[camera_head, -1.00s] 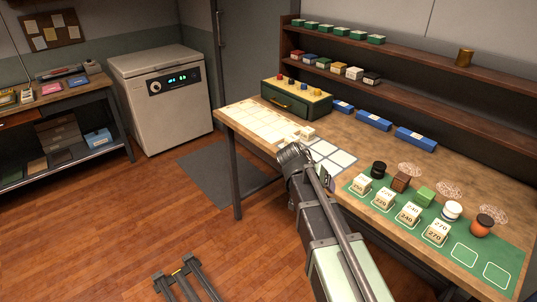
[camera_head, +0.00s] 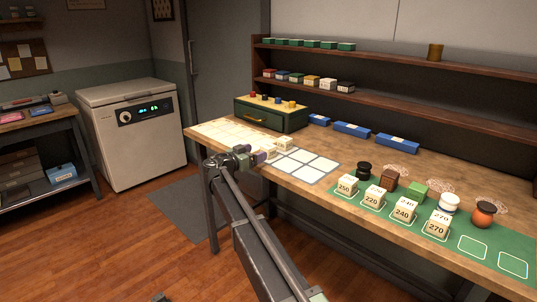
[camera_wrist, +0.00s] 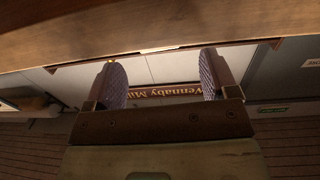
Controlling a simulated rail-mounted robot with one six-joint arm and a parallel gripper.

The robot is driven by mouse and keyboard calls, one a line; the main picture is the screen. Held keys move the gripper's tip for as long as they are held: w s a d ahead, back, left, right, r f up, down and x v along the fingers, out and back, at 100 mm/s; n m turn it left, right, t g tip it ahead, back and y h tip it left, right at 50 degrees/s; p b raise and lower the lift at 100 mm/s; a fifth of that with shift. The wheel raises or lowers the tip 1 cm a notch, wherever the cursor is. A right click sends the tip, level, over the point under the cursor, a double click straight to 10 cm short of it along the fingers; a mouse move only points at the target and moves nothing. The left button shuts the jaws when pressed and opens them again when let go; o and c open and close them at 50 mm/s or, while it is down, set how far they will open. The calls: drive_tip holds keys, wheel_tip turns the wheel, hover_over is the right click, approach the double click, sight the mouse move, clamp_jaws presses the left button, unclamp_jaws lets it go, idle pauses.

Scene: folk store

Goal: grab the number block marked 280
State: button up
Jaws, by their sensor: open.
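My gripper (camera_head: 250,157) is at the front edge of the workbench, close to small cream blocks (camera_head: 284,144) beside the white card grid. Their markings are too small to read, and my gripper partly hides the nearer one. In the wrist view my gripper (camera_wrist: 161,76) is open, with two purple ridged pads apart and nothing between them. I cannot read 280 on any block. Cream blocks on the green mat read 250 (camera_head: 345,188), 220 (camera_head: 373,198), 240 (camera_head: 404,213) and 270 (camera_head: 436,228), well right of my gripper.
The green mat (camera_head: 460,270) has two empty outlined squares at its right end. Black, brown, green, white and orange pieces stand behind the blocks. A green drawer box (camera_head: 270,116) and blue boxes (camera_head: 352,130) stand at the back. The bench edge (camera_wrist: 200,28) crosses the wrist view.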

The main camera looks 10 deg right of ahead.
sight(264, 148)
drive_tip(key=x, duration=0.7)
drive_tip(key=shift+r, duration=0.15)
drive_tip(key=shift+s, duration=0.1)
drive_tip(key=c, duration=1)
